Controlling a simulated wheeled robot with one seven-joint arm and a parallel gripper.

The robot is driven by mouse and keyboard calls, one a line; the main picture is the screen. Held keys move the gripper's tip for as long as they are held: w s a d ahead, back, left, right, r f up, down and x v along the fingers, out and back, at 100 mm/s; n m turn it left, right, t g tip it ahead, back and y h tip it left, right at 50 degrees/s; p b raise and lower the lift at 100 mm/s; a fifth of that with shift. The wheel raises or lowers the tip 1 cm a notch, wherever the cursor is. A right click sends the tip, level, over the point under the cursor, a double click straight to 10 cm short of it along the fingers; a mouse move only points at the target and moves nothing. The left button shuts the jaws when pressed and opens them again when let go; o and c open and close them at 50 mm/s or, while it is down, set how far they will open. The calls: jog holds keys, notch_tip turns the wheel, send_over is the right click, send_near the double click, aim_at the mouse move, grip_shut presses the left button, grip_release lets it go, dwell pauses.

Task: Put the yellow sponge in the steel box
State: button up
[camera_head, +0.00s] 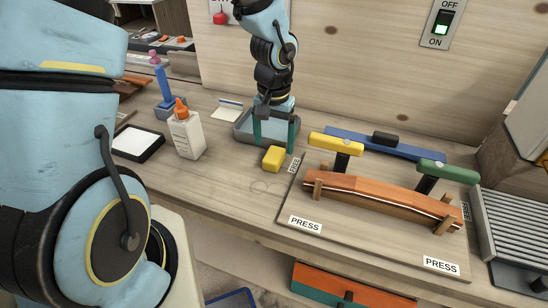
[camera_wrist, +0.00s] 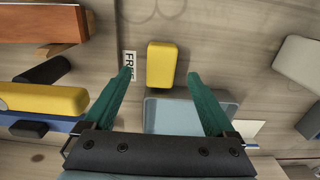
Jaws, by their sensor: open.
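The yellow sponge (camera_head: 273,158) lies on the bench just in front of the steel box. It also shows in the wrist view (camera_wrist: 161,66), beyond and between my fingertips. The steel box (camera_head: 242,127) is a shallow grey open tray behind the sponge, partly hidden by my gripper. In the wrist view the box (camera_wrist: 149,113) shows between my fingers. My gripper (camera_head: 273,146) is open and empty, its two green fingers pointing down above the box and beside the sponge. In the wrist view the open fingers (camera_wrist: 160,75) stand wide apart, not touching the sponge.
A board with a curved wooden stringer (camera_head: 380,193) and yellow and green clamps (camera_head: 448,171) lies to the right. A white glue bottle (camera_head: 186,134) and a black-and-white pad (camera_head: 138,142) stand to the left. Bench in front of the sponge is clear.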

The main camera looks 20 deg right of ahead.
aim_at(273, 155)
jog(key=shift+a+f+p, duration=0.15)
jog(key=shift+f+p, duration=0.6)
jog(key=shift+f, duration=2)
jog(key=shift+c, duration=0.2)
grip_shut()
jog(key=shift+w+r, duration=0.1)
jog(key=shift+r, duration=0.1)
